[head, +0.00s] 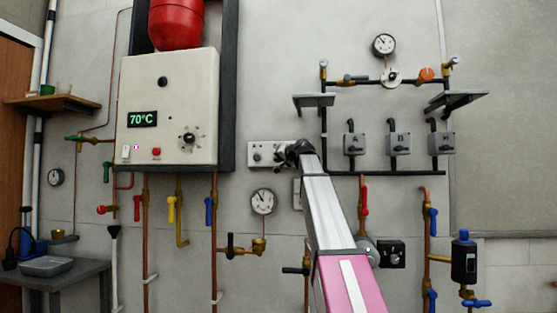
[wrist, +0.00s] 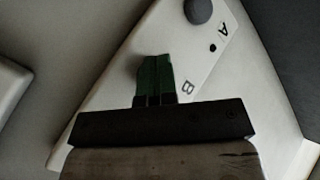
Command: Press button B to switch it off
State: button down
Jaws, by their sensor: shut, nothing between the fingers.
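A white button plate (head: 258,147) is on the wall right of the boiler, partly hidden by my arm. In the wrist view the plate (wrist: 120,100) is tilted and carries the letters A (wrist: 224,30) and B (wrist: 188,86). A round grey button (wrist: 198,10) is near A, and a small dark dot is beside it. My gripper (wrist: 155,62) has its green fingers together, empty, over the plate near the letter B. Button B itself is not visible; the fingers appear to cover it. I cannot tell whether they touch it. My gripper (head: 288,153) also shows at the plate in the head view.
The boiler (head: 170,105) showing 70°C is to the left. A pressure gauge (head: 263,202) is below the plate. Right of my arm are grey lever boxes (head: 398,144) under pipes and small shelves (head: 315,101). Pipes with coloured valves run along the lower wall.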

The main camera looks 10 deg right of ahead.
jog(key=shift+s+a, duration=0.1)
jog(key=shift+s, duration=0.2)
jog(key=s+a, duration=0.1)
jog(key=s, duration=0.4)
jog(key=shift+s+a, duration=0.4)
dwell(0.4)
